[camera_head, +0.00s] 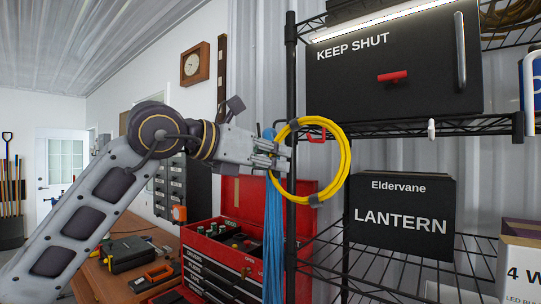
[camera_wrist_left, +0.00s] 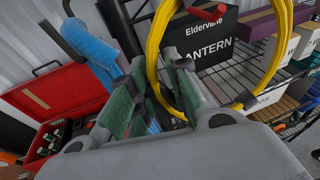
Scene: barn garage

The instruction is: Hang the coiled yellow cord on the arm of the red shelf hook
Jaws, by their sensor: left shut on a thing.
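The coiled yellow cord (camera_head: 346,165) is an upright ring with dark ties, at the shelf's front post. My left gripper (camera_head: 280,153) is shut on its left side. The wrist view shows the cord (camera_wrist_left: 154,48) running between the fingers of my left gripper (camera_wrist_left: 158,80). The red shelf hook (camera_head: 316,133) shows inside the upper part of the ring, just under the shelf edge. I cannot tell whether the ring is around the hook's arm or only in front of it. My right gripper is not in view.
A blue cord bundle (camera_head: 273,240) hangs beside the post (camera_head: 291,90), close to my gripper. A black LANTERN box (camera_head: 402,215) stands on the lower shelf behind the ring. A black KEEP SHUT case (camera_head: 350,80) is above. An open red toolbox (camera_head: 225,262) sits below.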

